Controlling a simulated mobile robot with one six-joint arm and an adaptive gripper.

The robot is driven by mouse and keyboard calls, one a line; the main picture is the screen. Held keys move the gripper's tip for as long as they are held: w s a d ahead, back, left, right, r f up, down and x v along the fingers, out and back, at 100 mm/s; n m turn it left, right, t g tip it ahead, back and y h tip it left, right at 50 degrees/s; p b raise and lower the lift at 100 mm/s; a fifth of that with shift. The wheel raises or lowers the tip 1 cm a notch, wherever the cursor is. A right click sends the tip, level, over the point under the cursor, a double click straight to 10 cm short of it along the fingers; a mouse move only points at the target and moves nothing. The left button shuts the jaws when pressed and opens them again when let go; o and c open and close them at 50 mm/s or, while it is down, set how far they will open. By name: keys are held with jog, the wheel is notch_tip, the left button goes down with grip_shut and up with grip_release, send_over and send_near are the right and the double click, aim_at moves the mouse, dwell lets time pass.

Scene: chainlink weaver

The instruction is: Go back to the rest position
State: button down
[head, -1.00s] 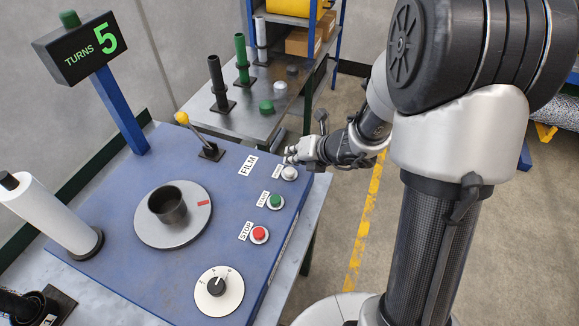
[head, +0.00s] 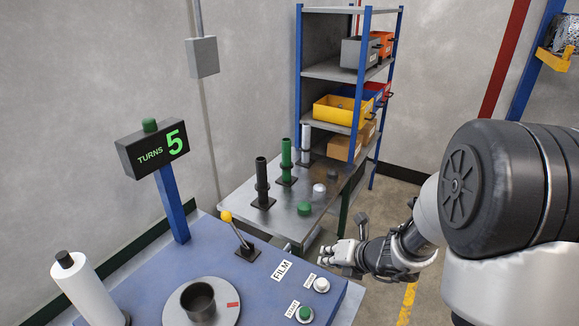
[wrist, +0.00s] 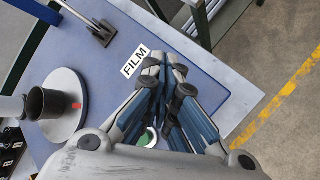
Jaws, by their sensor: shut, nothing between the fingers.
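My gripper (head: 340,254) is shut and empty. In the head view it is in the air at the right edge of the blue machine top (head: 228,262), close to the white button (head: 321,285) but apart from it. In the wrist view my gripper (wrist: 164,68) points over the machine's edge, right of the FILM label (wrist: 135,61). Its fingers hide the white button there and partly cover the green button (wrist: 148,138).
A lever with a yellow knob (head: 226,216) and a turntable with a dark cup (head: 198,302) stand on the machine. The TURNS display (head: 152,148) reads 5. A steel table (head: 255,215) with upright posts and a blue shelf (head: 335,70) stand behind. Floor at right is open.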

jog(key=s+a+r+n+g+y, duration=0.1)
jog(key=s+a+r+n+g, duration=0.1)
jog(key=s+a+r+n, duration=0.65)
jog(key=s+a+r+n+g, duration=0.1)
jog(key=s+r+n, duration=0.45)
jog(key=n, duration=0.85)
jog(key=s+d+r+n+h, duration=0.1)
jog(key=s+d+n+h, duration=0.4)
jog(key=s+n, duration=0.9)
jog(key=d+n, duration=0.2)
jog(key=d, duration=0.1)
jog(key=shift+d+r+h, duration=0.3)
jog(key=shift+d+r, duration=0.1)
jog(key=shift+n, duration=0.25)
